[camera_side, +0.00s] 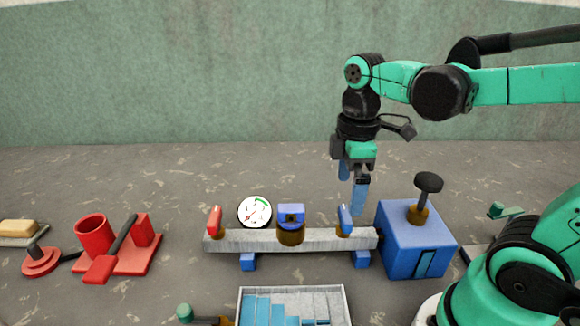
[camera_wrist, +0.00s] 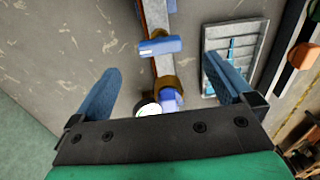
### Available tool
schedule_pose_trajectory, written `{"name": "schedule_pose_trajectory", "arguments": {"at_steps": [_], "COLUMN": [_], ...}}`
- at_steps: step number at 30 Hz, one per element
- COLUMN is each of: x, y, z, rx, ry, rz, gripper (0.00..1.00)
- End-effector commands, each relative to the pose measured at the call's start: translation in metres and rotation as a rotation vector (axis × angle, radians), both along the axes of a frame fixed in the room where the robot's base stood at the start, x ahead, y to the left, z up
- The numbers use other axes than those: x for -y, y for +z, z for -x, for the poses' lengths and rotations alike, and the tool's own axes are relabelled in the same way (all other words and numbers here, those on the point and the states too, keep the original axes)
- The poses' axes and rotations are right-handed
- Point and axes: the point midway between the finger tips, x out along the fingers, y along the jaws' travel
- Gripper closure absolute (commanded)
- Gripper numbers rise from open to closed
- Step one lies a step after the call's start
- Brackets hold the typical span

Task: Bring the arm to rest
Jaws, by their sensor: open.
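My gripper (camera_side: 351,197) hangs from the green and black arm, fingers pointing down, above the right end of a grey pipe bar (camera_side: 265,240). Its two blue fingers are apart, with nothing seen between them in the side view. In the wrist view my gripper (camera_wrist: 161,65) also shows its fingers spread wide. The blue-handled valve (camera_side: 345,220) on the bar's right end is below and close to the fingers in the side view; whether they touch cannot be told, though a gap seems to show.
The bar also carries a red handle (camera_side: 214,221) and a blue-capped brass fitting (camera_side: 290,225), with a round gauge (camera_side: 254,211) behind. A blue box (camera_side: 417,245) with a black knob stands right. A tray (camera_side: 345,300) lies in front; a red stand (camera_side: 130,260) is left. The back is clear.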

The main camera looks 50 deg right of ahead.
Motion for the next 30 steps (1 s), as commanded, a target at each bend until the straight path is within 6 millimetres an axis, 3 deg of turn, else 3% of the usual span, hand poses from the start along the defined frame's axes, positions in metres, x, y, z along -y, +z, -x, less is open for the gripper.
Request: {"name": "schedule_pose_trajectory", "arguments": {"at_steps": [12,17,24,30], "x": [-0.002,-0.012,-0.029,-0.032], "y": [0.001,-0.004,-0.004,-0.003], "z": [-0.001,-0.009,-0.024,-0.026], "rx": [0.029,0.237,0.54,0.581], "ry": [-0.035,-0.294,-0.697,-0.76], "rz": [0.003,-0.016,-0.195,-0.239], "gripper": [0.0,0.0,0.0,0.0]}}
